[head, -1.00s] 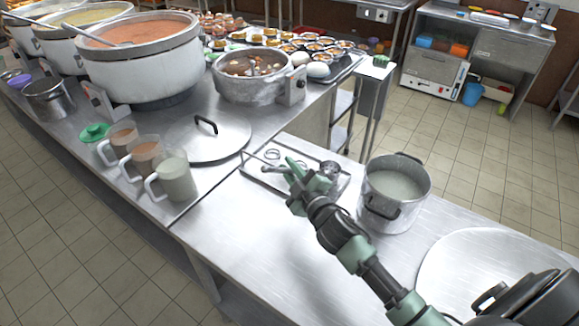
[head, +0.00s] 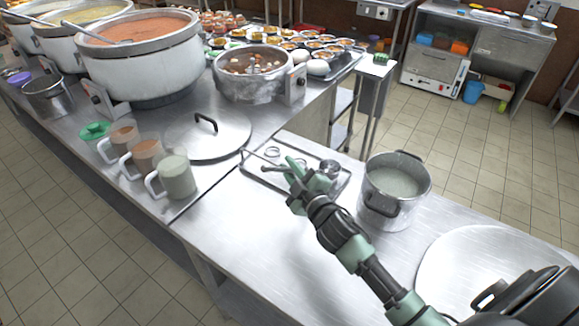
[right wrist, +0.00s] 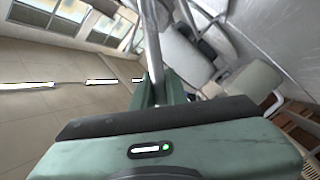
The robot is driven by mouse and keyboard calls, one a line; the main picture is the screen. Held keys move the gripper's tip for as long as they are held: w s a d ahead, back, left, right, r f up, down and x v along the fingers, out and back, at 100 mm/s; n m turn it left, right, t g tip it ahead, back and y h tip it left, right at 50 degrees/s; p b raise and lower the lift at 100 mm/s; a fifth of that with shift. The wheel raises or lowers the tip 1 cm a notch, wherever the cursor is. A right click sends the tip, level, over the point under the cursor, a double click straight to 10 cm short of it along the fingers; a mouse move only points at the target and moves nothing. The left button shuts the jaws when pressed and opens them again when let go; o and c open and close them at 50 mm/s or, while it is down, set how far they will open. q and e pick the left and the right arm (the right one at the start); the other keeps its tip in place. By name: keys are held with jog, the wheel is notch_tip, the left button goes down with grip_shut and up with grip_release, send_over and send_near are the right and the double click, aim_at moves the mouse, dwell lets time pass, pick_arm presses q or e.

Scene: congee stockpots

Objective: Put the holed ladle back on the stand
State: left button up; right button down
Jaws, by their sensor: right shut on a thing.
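My right gripper (head: 291,166) is shut on a thin metal handle, which I take to be the holed ladle's (right wrist: 154,45). In the right wrist view the handle runs up from between the fingertips (right wrist: 152,90). The ladle's holes cannot be made out. My left gripper is not in view.
A steel pot of pale congee (head: 395,185) stands close right of the stand. A large lid (head: 207,137) and several mugs (head: 176,178) are to the left. Another lid (head: 475,262) lies at the lower right. The counter in front of the stand (head: 255,225) is clear.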

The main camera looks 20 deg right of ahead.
jog(key=shift+f, duration=0.25)
jog(key=c, duration=1.3)
grip_release()
jog(key=shift+c, duration=0.2)
jog(key=shift+s, duration=0.1)
jog(key=s+b, duration=0.2)
jog(key=s, duration=0.5)
jog(key=shift+s, duration=0.3)
jog(key=shift+r, duration=0.1)
